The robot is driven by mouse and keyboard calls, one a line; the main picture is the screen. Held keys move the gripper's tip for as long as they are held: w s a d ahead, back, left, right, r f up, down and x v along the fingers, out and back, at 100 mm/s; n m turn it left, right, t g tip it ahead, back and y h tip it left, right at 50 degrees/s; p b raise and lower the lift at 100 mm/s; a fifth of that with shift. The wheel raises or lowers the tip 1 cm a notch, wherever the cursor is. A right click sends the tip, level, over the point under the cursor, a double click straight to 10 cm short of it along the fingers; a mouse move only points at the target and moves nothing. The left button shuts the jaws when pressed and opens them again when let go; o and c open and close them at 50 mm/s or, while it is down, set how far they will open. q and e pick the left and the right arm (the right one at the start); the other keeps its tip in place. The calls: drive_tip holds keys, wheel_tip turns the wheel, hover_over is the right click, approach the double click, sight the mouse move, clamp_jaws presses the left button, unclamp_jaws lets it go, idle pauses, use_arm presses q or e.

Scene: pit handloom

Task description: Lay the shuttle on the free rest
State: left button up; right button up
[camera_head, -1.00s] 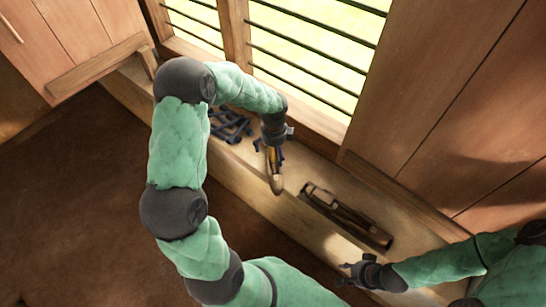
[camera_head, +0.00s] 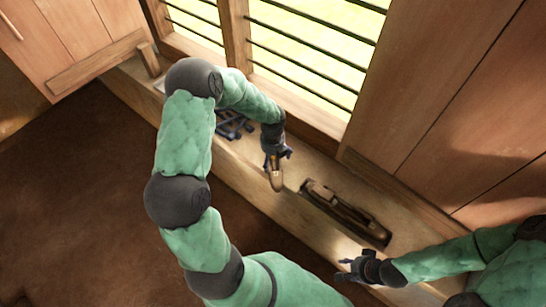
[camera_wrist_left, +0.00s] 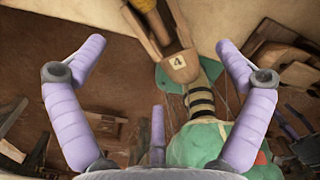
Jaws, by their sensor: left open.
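A brown wooden shuttle (camera_head: 277,180) with a pale end is on the ledge below my left gripper (camera_head: 275,154) in the head view; the gripper and arm hide its upper part. My left gripper is open, its two lilac fingers (camera_wrist_left: 160,65) wide apart in the wrist view. I cannot tell whether the fingers touch the shuttle. A dark long rest or tray (camera_head: 318,202) with a brown long piece in it lies to the right. My right gripper (camera_head: 344,269) looks open and empty.
Several dark blue pieces (camera_head: 232,125) lie on the ledge (camera_head: 240,172) behind my left arm. A barred window (camera_head: 305,50) and wood panels (camera_head: 440,90) stand along the back. The brown floor (camera_head: 80,200) at left is clear.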

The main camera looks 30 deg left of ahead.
sight(272, 167)
use_arm(q)
drive_tip(key=f, duration=0.2)
drive_tip(key=f+b, duration=0.1)
drive_tip(key=f, duration=0.1)
drive_tip(key=f+b, duration=0.1)
drive_tip(key=shift+w+a+f, duration=0.1)
drive_tip(key=shift+a+f, duration=0.2)
drive_tip(key=shift+f, duration=0.1)
drive_tip(key=c, duration=1.5)
drive_tip(key=shift+r, duration=0.1)
drive_tip(key=shift+r, duration=0.1)
